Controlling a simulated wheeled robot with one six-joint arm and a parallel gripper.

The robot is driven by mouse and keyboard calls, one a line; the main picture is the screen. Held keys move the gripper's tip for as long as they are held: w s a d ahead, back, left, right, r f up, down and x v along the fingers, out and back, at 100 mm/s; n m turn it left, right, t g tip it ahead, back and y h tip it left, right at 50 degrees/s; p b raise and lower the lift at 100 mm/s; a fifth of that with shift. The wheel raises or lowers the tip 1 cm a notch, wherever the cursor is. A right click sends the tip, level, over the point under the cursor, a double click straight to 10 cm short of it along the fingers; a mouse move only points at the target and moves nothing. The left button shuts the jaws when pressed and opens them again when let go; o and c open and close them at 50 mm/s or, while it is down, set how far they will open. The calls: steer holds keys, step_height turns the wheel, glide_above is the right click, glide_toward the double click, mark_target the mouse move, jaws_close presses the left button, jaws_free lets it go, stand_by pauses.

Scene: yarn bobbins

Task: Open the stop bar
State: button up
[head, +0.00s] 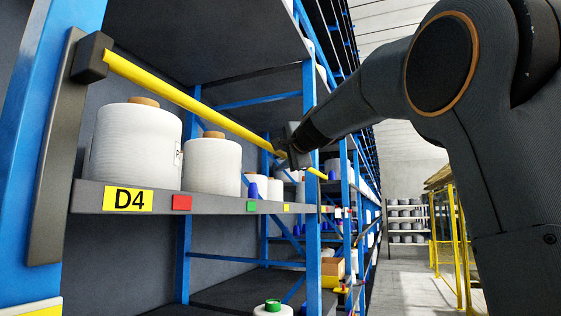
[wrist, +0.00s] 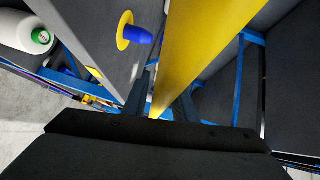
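The yellow stop bar (head: 190,107) runs slanting in the head view from a dark bracket (head: 90,57) on the left upright, across the front of the D4 shelf above its edge. My gripper (head: 292,153) is at the bar's far part, close to the blue post. In the wrist view the bar (wrist: 205,45) runs between the two dark fingers of my gripper (wrist: 162,102). Whether both fingers press on the bar is not clear. The bar's far tip shows just past my gripper in the head view.
White bobbins (head: 135,146) stand on the shelf behind the bar. The shelf edge (head: 225,202) carries the yellow D4 label (head: 128,199) and coloured tags. A blue post (head: 311,140) stands close to my gripper. The aisle floor (head: 408,270) at right looks clear.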

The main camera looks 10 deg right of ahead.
jaws_close()
steer(key=shift+f, duration=0.1)
step_height(320, 180, down, 9)
steer(key=b, duration=0.8)
steer(key=shift+r+b, duration=0.2)
steer(key=shift+b, duration=0.2)
steer(key=shift+o, duration=1.7)
jaws_free()
